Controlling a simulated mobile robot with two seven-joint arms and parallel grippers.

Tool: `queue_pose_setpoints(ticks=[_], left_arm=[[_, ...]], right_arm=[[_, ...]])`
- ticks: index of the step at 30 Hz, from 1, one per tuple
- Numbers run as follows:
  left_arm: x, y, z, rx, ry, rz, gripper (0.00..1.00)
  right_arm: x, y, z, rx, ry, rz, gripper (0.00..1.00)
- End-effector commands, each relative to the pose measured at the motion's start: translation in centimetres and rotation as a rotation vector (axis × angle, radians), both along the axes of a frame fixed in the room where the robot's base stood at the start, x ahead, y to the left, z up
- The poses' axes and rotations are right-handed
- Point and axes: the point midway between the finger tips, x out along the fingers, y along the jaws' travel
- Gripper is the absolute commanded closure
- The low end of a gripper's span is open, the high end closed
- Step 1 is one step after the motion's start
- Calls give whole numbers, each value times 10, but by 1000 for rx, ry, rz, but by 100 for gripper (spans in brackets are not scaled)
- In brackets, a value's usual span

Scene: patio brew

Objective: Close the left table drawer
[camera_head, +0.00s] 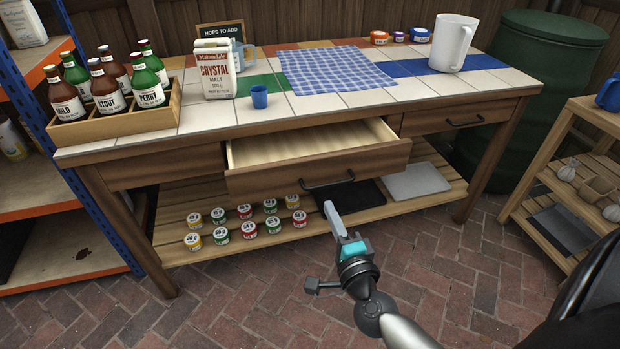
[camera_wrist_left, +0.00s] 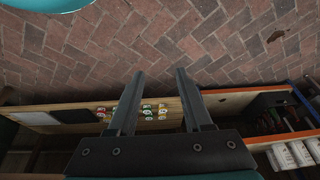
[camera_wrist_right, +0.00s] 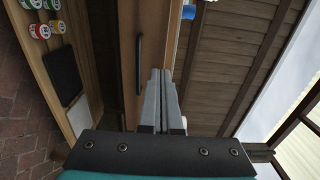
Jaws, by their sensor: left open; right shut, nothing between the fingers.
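The left table drawer (camera_head: 260,180) is pulled out from under the tiled table top, and its pale, empty-looking inside shows. Its dark bar handle (camera_head: 328,182) is on the wooden front. My right gripper (camera_head: 331,212) is shut and empty, just below and in front of that handle; I cannot tell whether it touches the front. In the right wrist view, the shut fingers (camera_wrist_right: 161,78) point along the wooden drawer front, beside the dark handle (camera_wrist_right: 139,62). My left gripper (camera_wrist_left: 153,75) is open and empty above the brick floor; it is not seen in the head view.
The right drawer (camera_head: 440,120) is shut. On the table top stand a bottle crate (camera_head: 120,127), a malt bag (camera_head: 215,72), a blue cup (camera_head: 259,97) and a white pitcher (camera_head: 453,45). Several small cans fill part of the lower shelf (camera_head: 180,244). Brick floor in front is clear.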

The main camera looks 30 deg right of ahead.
Motion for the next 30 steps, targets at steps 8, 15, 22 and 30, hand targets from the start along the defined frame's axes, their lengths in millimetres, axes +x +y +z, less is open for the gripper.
queue_pose_setpoints(ticks=[8,15,22,30], left_arm=[[1,0,7,-1,-13,0,50],[2,0,18,-4,-29,0,50],[2,0,35,-6,-53,1,50],[1,0,44,-8,-63,2,50]], right_arm=[[45,-11,1,-2,-3,0,100],[84,-20,0,-4,-2,1,100],[112,-26,-1,-3,0,2,100],[125,-29,0,-4,1,3,100]])
